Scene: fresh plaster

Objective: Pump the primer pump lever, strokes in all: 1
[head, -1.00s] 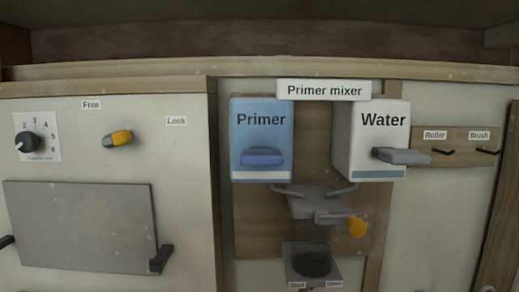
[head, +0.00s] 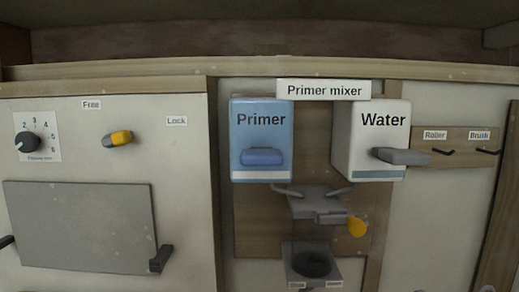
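The blue primer pump box (head: 262,172), labelled "Primer", is mounted on the wooden backboard in the head view. Its blue lever (head: 262,156) sticks out from the lower front. The white water box (head: 350,140), labelled "Water", is to its right, with a grey lever (head: 403,156). Below and between them is a grey mixer bracket (head: 313,202) with an orange knob (head: 357,228). My gripper is not in view.
A dark round cup or opening (head: 314,264) sits on a grey base below the bracket. At left are a dial (head: 27,142), an orange-tipped latch (head: 117,138) and a grey panel (head: 80,225) with dark handles. Hooks labelled "Roller" and "Brush" (head: 488,151) are at right.

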